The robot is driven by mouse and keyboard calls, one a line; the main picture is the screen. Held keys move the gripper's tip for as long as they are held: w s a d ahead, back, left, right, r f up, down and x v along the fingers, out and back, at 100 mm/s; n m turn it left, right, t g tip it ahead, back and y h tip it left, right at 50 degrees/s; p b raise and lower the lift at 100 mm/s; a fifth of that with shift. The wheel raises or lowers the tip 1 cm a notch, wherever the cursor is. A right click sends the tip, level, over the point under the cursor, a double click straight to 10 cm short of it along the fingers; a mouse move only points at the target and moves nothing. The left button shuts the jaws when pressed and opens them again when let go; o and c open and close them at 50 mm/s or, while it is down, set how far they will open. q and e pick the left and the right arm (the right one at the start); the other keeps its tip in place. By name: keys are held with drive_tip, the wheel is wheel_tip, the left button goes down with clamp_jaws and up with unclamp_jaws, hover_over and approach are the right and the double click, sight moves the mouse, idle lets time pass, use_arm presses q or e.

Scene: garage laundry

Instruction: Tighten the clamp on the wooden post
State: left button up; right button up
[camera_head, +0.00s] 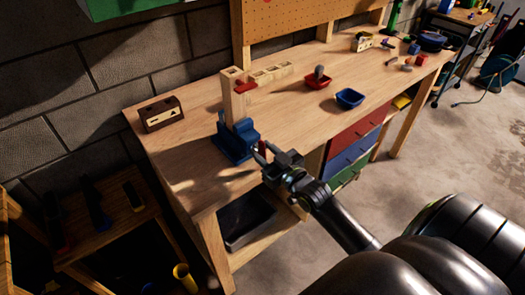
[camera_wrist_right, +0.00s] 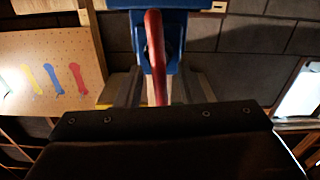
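The wooden post (camera_head: 234,98) stands upright on the workbench in the head view, its foot in a blue clamp (camera_head: 234,148). The clamp also shows at the top of the wrist view (camera_wrist_right: 178,42). A red handle (camera_wrist_right: 156,55) extends from the clamp toward my right gripper. My right gripper (camera_head: 264,150) is at the clamp's front side, near the bench's front edge. In the wrist view its fingers stand apart on either side of the red handle, with gaps visible. My left gripper is not in view.
Coloured drawers (camera_head: 352,152) sit below at right. A pegboard (camera_head: 290,20) stands behind. The bench middle is mostly clear.

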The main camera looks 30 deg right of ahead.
drive_tip(key=shift+w, duration=0.35)
drive_tip(key=shift+c, duration=0.2)
clamp_jaws()
drive_tip(key=shift+m, duration=0.4)
